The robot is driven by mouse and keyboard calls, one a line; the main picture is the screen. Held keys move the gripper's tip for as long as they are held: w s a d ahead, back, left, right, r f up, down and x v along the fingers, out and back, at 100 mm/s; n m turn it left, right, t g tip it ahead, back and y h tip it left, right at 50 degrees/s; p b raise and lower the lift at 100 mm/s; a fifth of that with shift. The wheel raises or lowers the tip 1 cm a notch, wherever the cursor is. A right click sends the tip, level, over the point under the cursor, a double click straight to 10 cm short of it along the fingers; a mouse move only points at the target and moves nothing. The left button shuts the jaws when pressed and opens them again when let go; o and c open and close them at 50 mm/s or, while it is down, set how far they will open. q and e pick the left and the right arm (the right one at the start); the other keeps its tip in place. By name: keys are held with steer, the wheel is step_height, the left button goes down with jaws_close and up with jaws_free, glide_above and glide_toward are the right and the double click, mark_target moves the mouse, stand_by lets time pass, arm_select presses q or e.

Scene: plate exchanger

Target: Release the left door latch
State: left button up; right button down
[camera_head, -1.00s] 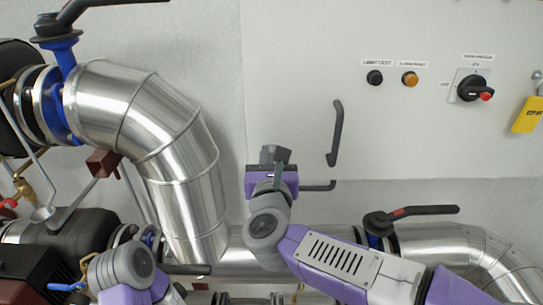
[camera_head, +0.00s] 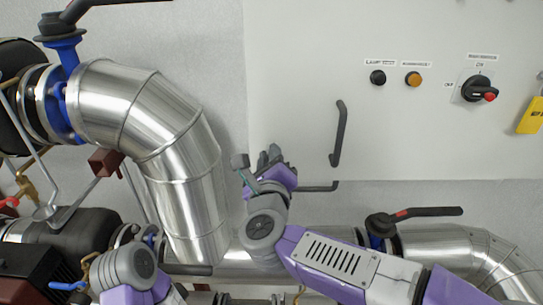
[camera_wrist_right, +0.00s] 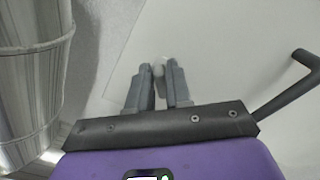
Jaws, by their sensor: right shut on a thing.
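The left door latch shows in the right wrist view as a small pale knob (camera_wrist_right: 158,70) on the white cabinet door, near the door's left edge. My right gripper (camera_wrist_right: 160,75) is shut on it, one grey finger on each side, and the fingers cover most of it. In the head view my right gripper (camera_head: 272,156) is at the lower left corner of the cabinet door (camera_head: 300,60), turned at an angle. It hides the latch there.
A black door handle (camera_head: 340,133) is right of the gripper. A large silver elbow pipe (camera_head: 150,120) stands close on the left. A black valve lever (camera_head: 425,212) is at the lower right. A rotary switch (camera_head: 478,90) and buttons are higher on the panel.

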steer(key=n, duration=0.3)
steer(key=n+p, duration=0.1)
steer(key=n, duration=0.2)
steer(key=n+p, duration=0.1)
steer(key=n, duration=0.2)
steer(key=shift+a+f, duration=0.2)
steer(key=shift+f, duration=0.15)
steer(key=shift+n+p, duration=0.3)
steer(key=shift+n, duration=0.1)
steer(key=c, duration=1.1)
jaws_free()
steer(key=s, duration=0.7)
steer(key=shift+s+b, duration=0.3)
steer(key=shift+b, duration=0.1)
steer(key=shift+f, duration=0.1)
